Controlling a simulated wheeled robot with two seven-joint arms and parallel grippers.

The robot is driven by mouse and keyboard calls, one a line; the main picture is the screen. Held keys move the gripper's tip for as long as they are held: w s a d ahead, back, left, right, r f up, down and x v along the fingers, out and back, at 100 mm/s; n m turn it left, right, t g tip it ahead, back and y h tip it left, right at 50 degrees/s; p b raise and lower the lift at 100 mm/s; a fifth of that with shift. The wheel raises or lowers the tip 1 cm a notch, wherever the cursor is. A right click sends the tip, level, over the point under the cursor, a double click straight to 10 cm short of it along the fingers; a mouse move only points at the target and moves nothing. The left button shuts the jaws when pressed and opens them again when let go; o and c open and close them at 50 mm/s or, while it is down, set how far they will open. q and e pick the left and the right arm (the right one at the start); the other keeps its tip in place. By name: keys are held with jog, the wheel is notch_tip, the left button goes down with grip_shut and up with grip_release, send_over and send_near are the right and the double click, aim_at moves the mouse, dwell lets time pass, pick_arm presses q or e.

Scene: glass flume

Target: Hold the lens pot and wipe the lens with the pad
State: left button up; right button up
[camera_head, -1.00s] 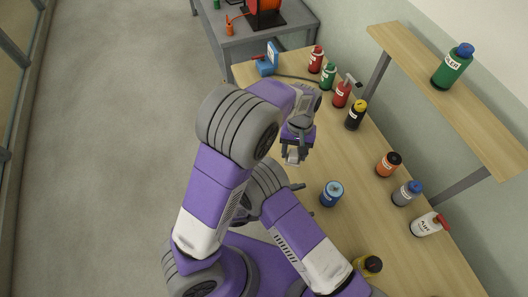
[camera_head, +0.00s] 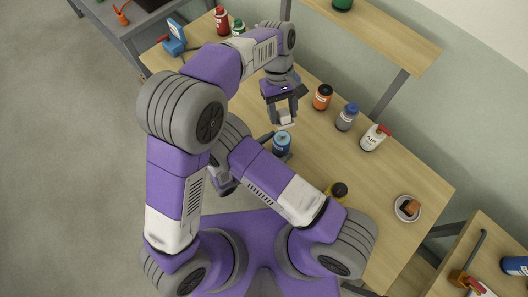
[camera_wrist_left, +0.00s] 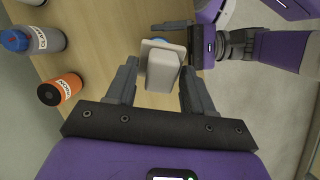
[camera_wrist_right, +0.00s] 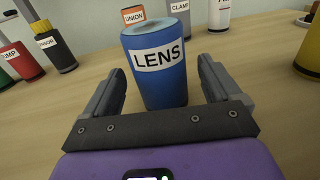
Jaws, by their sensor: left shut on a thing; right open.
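The lens pot (camera_head: 281,144) is a blue pot with a white label reading LENS in the right wrist view (camera_wrist_right: 157,78). It stands upright on the wooden bench; its top looks pale grey-blue. My left gripper (camera_head: 286,114) is shut on the pad (camera_wrist_left: 163,69), a pale grey block, and holds it above and just beyond the pot. In the left wrist view the pad hides most of the pot. My right gripper (camera_wrist_right: 157,98) is open, low over the bench, with its fingers on either side of the pot's near side. I cannot tell whether they touch it.
An orange pot (camera_head: 322,97), a grey pot with a blue cap (camera_head: 346,117) and a white bottle (camera_head: 374,138) stand along the bench's back. A black-capped yellow pot (camera_head: 337,190) stands nearer me. A white dish (camera_head: 407,208) sits at right. Bench between is clear.

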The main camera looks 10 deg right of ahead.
aim_at(286, 142)
jog(key=shift+x, duration=2)
jog(key=shift+c, duration=0.3)
jog(key=c, duration=1.1)
pick_arm(q)
jog(key=s+d+r+t+y, duration=0.1)
jog(key=s+d+r+t, duration=0.1)
jog(key=s+r+t, duration=0.15)
jog(key=shift+s+f, duration=0.15)
jog(key=shift+f, duration=2.35)
